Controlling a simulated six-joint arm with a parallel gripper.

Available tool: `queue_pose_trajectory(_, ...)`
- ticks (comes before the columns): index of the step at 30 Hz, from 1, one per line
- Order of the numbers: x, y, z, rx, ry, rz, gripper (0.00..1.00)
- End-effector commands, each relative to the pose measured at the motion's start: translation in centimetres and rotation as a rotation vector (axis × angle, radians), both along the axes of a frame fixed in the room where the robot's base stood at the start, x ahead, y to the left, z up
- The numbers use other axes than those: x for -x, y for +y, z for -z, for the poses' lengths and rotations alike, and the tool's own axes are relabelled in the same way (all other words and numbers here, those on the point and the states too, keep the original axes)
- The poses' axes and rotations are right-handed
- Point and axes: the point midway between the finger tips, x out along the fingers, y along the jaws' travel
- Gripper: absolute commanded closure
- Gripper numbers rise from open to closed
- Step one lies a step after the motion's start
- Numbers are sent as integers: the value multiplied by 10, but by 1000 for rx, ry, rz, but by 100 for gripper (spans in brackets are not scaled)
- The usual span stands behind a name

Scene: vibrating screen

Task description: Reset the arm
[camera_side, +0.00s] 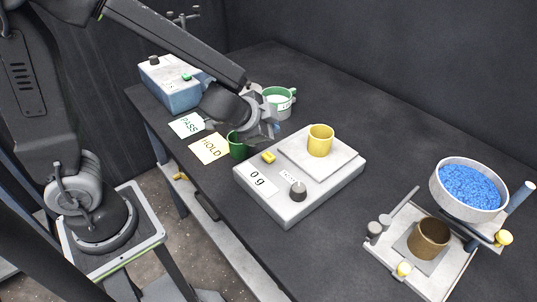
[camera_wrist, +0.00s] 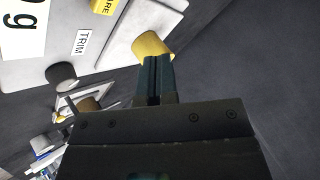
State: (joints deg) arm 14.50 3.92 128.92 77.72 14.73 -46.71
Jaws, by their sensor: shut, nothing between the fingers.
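My gripper (camera_side: 268,128) hangs above the table, left of the scale's pan, near the green cups. In the wrist view its two dark fingers (camera_wrist: 156,72) are together with nothing between them. A yellow cup (camera_side: 320,140) stands upright on the scale's pan; it also shows just beyond the fingertips in the wrist view (camera_wrist: 152,44). The scale (camera_side: 310,190) reads "0 g". A dark green cup (camera_side: 238,147) stands by the HOLD card and is partly hidden by my gripper. A green cup with white contents (camera_side: 279,98) stands behind my gripper.
A blue-sided box (camera_side: 172,92) stands at the back left. PASS (camera_side: 186,125) and HOLD (camera_side: 209,149) cards lie near the left edge. At right, a bowl of blue granules (camera_side: 468,186) sits on a stand above a brown cup (camera_side: 428,238). The back of the table is clear.

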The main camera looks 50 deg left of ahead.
Motion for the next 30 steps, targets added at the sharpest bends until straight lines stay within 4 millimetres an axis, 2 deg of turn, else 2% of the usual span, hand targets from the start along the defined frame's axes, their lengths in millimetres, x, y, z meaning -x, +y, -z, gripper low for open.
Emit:
queue_pose_trajectory(9, 1, 2, -2, 1, -3, -11, 100)
queue_pose_trajectory(14, 16, 20, -28, 18, -25, -141, 100)
queue_pose_trajectory(18, 54, 44, -60, 73, -7, -343, 100)
queue_pose_trajectory(21, 88, 51, -76, 147, 47, -464, 100)
queue_pose_trajectory(27, 148, 39, -95, 340, 180, -560, 100)
queue_pose_trajectory(30, 166, 28, -101, 418, 227, -554, 100)
